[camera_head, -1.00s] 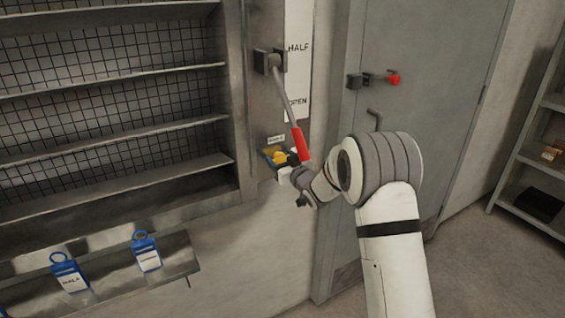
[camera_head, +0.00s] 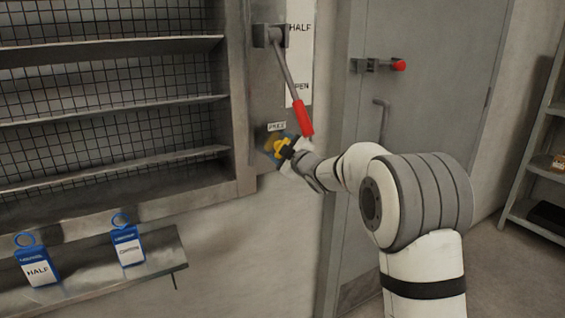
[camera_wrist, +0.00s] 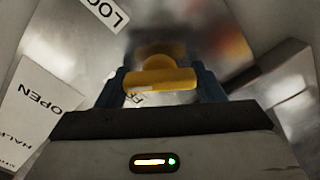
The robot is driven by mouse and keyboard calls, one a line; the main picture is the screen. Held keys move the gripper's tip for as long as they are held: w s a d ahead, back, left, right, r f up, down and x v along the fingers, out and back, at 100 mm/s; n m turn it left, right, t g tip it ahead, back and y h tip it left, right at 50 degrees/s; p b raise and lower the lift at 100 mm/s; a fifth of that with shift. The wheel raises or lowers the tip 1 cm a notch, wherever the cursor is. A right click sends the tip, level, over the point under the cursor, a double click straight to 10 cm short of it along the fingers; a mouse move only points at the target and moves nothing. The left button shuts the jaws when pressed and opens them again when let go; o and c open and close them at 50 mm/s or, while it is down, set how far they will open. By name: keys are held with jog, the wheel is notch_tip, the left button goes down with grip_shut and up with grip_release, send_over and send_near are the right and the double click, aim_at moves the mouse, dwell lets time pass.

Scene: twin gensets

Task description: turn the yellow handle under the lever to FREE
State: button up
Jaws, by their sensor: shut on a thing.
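The yellow handle (camera_head: 280,147) is on the wall panel below the lever's red grip (camera_head: 303,118), under a small label reading FREE (camera_head: 277,126). My gripper (camera_head: 288,148) is at the handle. In the wrist view the handle's yellow bar (camera_wrist: 160,79) lies across between the two blue fingers of my gripper (camera_wrist: 160,84), which are shut on it. A label (camera_wrist: 104,11) starting with LOC shows at the top there. Another label is partly hidden by the bar. In the head view my gripper hides part of the handle.
The lever (camera_head: 286,68) slants down from its bracket close above my gripper, beside a HALF/OPEN plate (camera_head: 299,62). A grey door (camera_head: 430,55) with a red-knobbed bolt (camera_head: 398,65) is at right. Blue tags (camera_head: 127,246) stand on a ledge at lower left.

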jog(key=n+b, duration=0.3)
jog(key=shift+f+n+b, duration=0.2)
jog(key=shift+n+b, duration=0.2)
jog(key=shift+r+n+b, duration=0.15)
jog(key=shift+n+b, duration=1.4)
jog(key=shift+n, duration=0.25)
jog(key=o, duration=1)
jog(key=v, duration=0.7)
jog(key=shift+s+d, duration=0.25)
jog(key=shift+s, duration=0.05)
